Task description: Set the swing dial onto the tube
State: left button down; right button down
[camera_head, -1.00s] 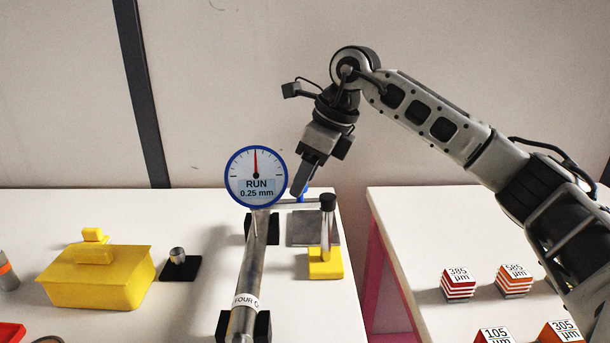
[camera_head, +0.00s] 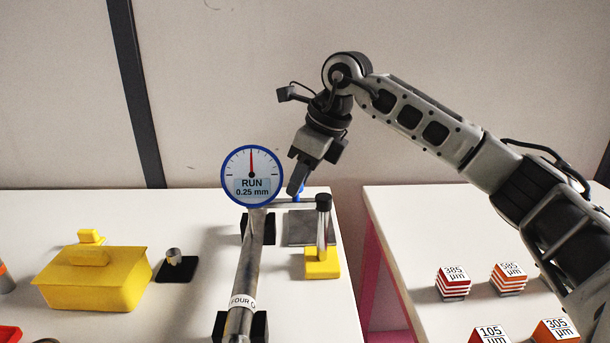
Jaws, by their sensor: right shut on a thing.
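The swing dial (camera_head: 252,170) is a round white gauge with a blue rim, reading "RUN 0.25 mm", its red needle pointing up. A grey bar (camera_head: 292,205) runs right from near its lower edge to a dark-capped post on a yellow base (camera_head: 322,262). The grey tube (camera_head: 246,285) lies lengthwise on dark supports, its far end below the dial. Whether dial and tube touch, I cannot tell. My right gripper (camera_head: 297,186) points down behind the bar, shut on a small blue part there, seemingly the dial's; the grip is partly hidden. My left gripper is not in view.
A yellow lidded box (camera_head: 95,280) and a metal knob on a black pad (camera_head: 175,265) stand left of the tube. A grey plate (camera_head: 305,228) lies behind the yellow base. Several labelled blocks stand on the right table (camera_head: 400,215), across a gap.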

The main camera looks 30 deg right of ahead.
jog(key=c, duration=1.2)
grip_release()
jog(key=shift+r, duration=0.1)
jog(key=v, duration=1.6)
jog(key=shift+d, duration=0.1)
